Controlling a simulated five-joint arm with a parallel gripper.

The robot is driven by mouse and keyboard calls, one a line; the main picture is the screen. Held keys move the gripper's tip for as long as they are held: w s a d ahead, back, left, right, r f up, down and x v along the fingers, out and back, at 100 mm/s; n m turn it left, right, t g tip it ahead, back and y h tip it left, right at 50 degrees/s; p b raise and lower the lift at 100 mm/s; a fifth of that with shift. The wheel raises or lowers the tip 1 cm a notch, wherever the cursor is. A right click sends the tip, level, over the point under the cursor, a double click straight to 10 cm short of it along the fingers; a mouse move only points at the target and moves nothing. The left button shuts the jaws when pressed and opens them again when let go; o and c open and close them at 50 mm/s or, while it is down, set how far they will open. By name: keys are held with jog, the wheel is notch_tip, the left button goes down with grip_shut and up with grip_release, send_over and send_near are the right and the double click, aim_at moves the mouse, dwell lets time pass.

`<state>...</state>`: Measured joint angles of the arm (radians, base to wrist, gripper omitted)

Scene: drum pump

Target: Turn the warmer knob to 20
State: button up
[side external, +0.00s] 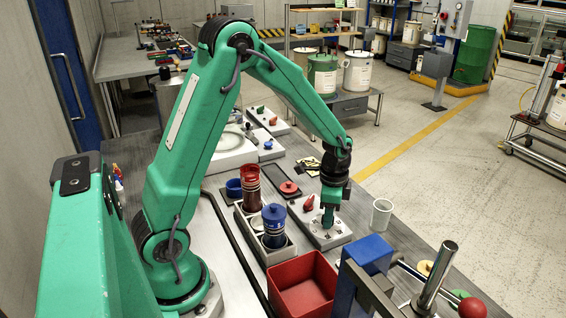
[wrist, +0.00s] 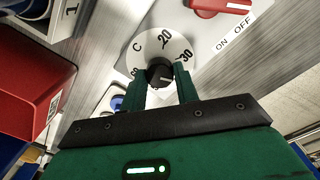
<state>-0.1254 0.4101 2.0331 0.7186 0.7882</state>
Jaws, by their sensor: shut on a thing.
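The warmer knob (wrist: 160,72) is a small dark knob at the centre of a white round dial (wrist: 150,44) in the wrist view. The dial shows C, 20 and 30. A small pale mark on the knob seems to face the right, toward the 30 side rather than the 20, but it is partly hidden. My gripper (wrist: 164,78) is shut on the knob, with one green finger on each side. In the side view my gripper (side external: 327,218) points down at the grey control box (side external: 338,237), and the knob is hidden there.
A red switch knob (wrist: 222,6) marked ON and OFF sits close by on the same box. A red bin (side external: 302,288), a blue-lidded canister (side external: 273,225) and a white cup (side external: 381,214) stand around the box.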

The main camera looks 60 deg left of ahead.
jog(key=n, duration=0.5)
jog(key=shift+a+n, duration=0.15)
jog(key=shift+n, duration=0.15)
jog(key=n, duration=0.4)
jog(key=shift+n, duration=0.3)
jog(key=n, duration=0.4)
jog(key=shift+n, duration=0.3)
jog(key=n, duration=0.4)
jog(key=shift+s, duration=0.1)
jog(key=o, duration=1)
jog(key=shift+c, duration=0.2)
